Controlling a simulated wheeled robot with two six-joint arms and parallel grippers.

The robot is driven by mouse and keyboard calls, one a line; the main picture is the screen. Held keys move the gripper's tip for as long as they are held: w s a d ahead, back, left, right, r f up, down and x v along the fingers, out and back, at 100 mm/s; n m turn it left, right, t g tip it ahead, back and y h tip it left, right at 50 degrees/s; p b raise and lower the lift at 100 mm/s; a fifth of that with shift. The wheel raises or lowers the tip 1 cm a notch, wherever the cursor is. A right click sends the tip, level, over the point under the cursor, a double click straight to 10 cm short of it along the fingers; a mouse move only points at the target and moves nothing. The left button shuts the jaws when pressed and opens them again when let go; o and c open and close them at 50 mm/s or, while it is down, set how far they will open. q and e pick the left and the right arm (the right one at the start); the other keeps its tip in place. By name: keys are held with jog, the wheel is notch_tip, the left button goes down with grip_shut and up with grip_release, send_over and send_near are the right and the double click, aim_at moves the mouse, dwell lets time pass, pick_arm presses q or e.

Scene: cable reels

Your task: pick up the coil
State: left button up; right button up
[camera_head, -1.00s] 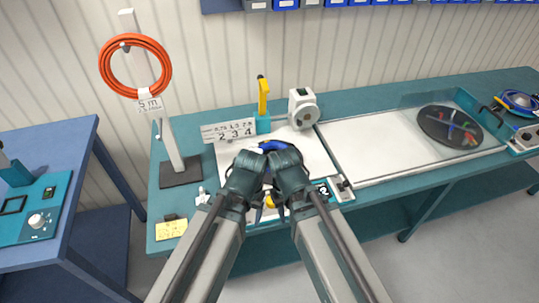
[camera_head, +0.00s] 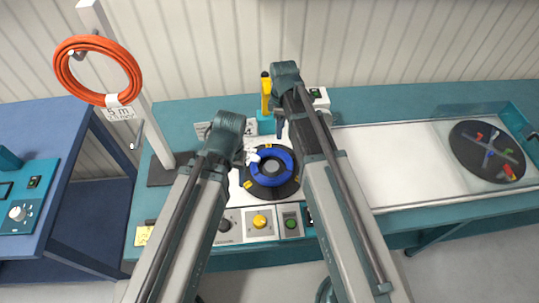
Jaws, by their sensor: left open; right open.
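A blue coil (camera_head: 286,155) lies flat around the grey hub of a black round disc (camera_head: 262,190) with yellow marks, on the bench's white work plate. An orange coil (camera_head: 68,74) with a "5 m" tag (camera_head: 121,113) hangs from a post at the left. My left gripper (camera_head: 240,155) is open at the blue coil's left edge, partly hidden by its wrist; I cannot tell whether it touches. My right gripper (camera_head: 280,126) is open behind the blue coil, near its far edge, partly hidden by its arm. Neither gripper visibly holds anything.
A yellow-handled tool (camera_head: 266,90) stands behind the disc. A control panel with a yellow knob (camera_head: 259,221) lies in front. A dark tray with coloured pieces (camera_head: 487,152) is at the right. The white surface (camera_head: 400,160) between is clear.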

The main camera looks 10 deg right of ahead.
jog(key=b, duration=0.9)
send_over(278, 151)
jog(key=f, duration=0.8)
jog(key=shift+s+d+f, duration=0.2)
jog(key=shift+s+f, duration=0.05)
jog(key=shift+f, duration=0.15)
pick_arm(q)
notch_tip(278, 151, down, 9)
jog(key=shift+r, duration=0.2)
notch_tip(278, 151, down, 5)
jog(key=b, duration=0.5)
jog(key=shift+f, duration=0.15)
pick_arm(e)
jog(key=f, duration=0.5)
jog(key=shift+w+a+f, duration=0.1)
jog(key=shift+w+a, duration=0.15)
jog(key=shift+w, duration=0.05)
grip_shut()
